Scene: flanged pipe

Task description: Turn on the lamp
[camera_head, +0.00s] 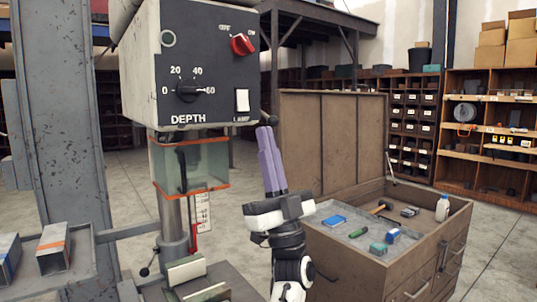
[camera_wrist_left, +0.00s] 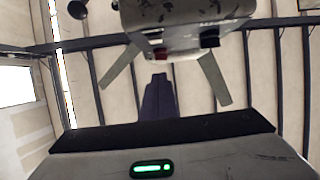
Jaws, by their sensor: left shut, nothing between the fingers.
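The lamp switch (camera_head: 242,100) is a white rocker above a LAMP label, at the lower right of the drill press's grey control box (camera_head: 205,65). My left gripper (camera_head: 265,129) has purple fingers, pressed together and pointing up. In the head view their tips are below and right of the switch, apart from it in the picture; the depth gap is hard to judge. My right gripper is not in view.
The box face also has a red on/off knob (camera_head: 243,44) and a black depth dial (camera_head: 187,89). A clear guard (camera_head: 205,163) hangs below. A brown workbench (camera_head: 360,262) with small tools and a white bottle (camera_head: 442,208) stands right. Shelves line the back.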

